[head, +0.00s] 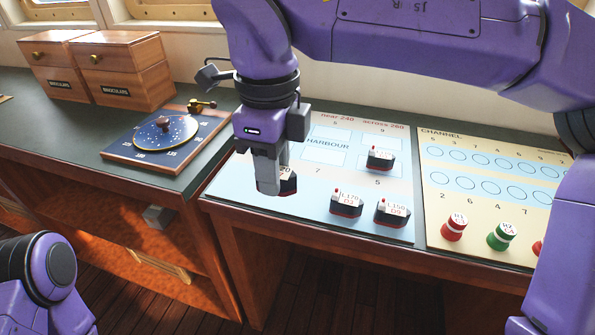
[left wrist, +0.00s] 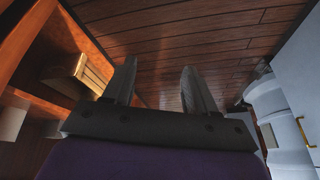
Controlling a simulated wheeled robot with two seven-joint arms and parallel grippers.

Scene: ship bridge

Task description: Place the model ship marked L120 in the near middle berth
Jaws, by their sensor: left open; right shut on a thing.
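My right gripper (head: 268,188) points down over the near left part of the blue harbour board (head: 235,192). It is shut on a dark model ship (head: 289,184), mostly hidden behind the fingers; only the end of its label, seemingly "20", shows. I cannot tell whether this ship touches the board. Two ships stand at the near right, one reading about L170 (head: 347,204) and one about L150 (head: 393,212). Another ship (head: 380,159) stands farther back; its label is too small to read. My left gripper (left wrist: 158,70) is open and empty in the left wrist view, above the wooden floor.
A cream channel board (head: 480,212) with red and green buoys (head: 501,236) lies to the right. A blue dial board (head: 168,138) and wooden boxes (head: 128,68) stand to the left. White outlined berths (head: 323,150) at the harbour board's middle are empty.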

